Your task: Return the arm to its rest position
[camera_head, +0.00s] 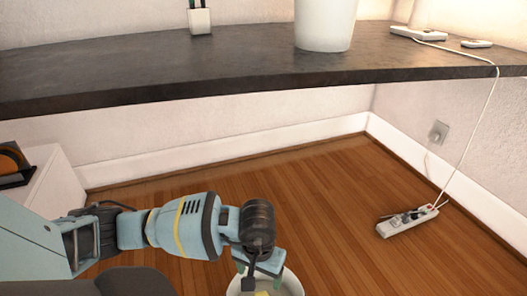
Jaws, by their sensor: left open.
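My left arm comes in from the lower left, and its gripper (262,270) points down at the bottom middle of the head view. The gripper is open. It is over or beside the rim of a pale round container (291,284) on the floor, which the bottom edge of the picture cuts off. A small yellow thing (261,293) shows inside the container, below the fingers; I cannot tell what it is. My right gripper is not in view.
A dark shelf (200,68) spans the room above the floor, with a white pot (325,22) and a small white cup (200,20) on it. A power strip (407,221) lies on the floor at the right, its cord rising to the shelf. A white cabinet (50,183) stands left.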

